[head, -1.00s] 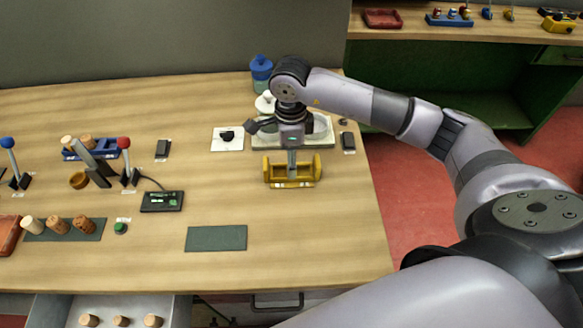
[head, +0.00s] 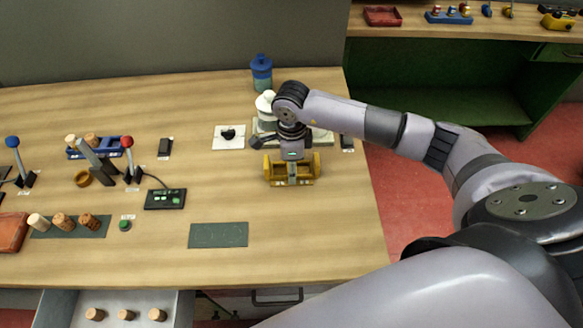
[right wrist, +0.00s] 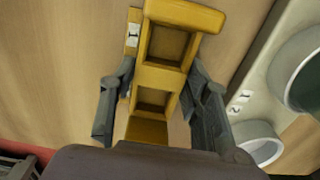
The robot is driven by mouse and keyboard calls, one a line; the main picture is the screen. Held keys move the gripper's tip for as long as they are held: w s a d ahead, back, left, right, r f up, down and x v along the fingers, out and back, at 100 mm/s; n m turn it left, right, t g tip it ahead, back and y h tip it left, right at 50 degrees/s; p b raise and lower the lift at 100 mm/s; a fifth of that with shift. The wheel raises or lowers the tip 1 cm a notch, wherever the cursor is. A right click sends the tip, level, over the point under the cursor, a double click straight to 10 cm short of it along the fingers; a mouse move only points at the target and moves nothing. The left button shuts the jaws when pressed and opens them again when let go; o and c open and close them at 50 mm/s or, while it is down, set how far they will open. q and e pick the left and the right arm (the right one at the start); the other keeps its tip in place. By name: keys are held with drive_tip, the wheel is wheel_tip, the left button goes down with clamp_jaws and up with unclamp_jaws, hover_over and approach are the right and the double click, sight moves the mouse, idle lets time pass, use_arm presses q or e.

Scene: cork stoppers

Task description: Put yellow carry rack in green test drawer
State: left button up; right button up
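The yellow carry rack (head: 306,172) stands on the wooden table near its right end. My right gripper (head: 291,165) is right above it and hides part of its middle. In the right wrist view the rack (right wrist: 185,18) shows two square openings, and my right gripper's fingers (right wrist: 158,88) are apart, one on each side of it. I cannot tell whether they touch it. A green cabinet with a closed drawer front (head: 560,55) stands at the upper right.
Behind the rack are a pale tray (head: 322,137), a white jar (head: 265,103) and a blue bottle (head: 261,72). A flat green mat (head: 218,235) lies in front, left. An open drawer (head: 135,300) with corks juts out below the table. Levers and cork stands fill the left.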

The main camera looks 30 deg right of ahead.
drive_tip(key=c, duration=0.9)
drive_tip(key=shift+r, duration=0.1)
drive_tip(key=shift+c, duration=0.2)
drive_tip(key=shift+r, duration=0.1)
wheel_tip(320, 180, up, 20)
drive_tip(key=b, duration=0.3)
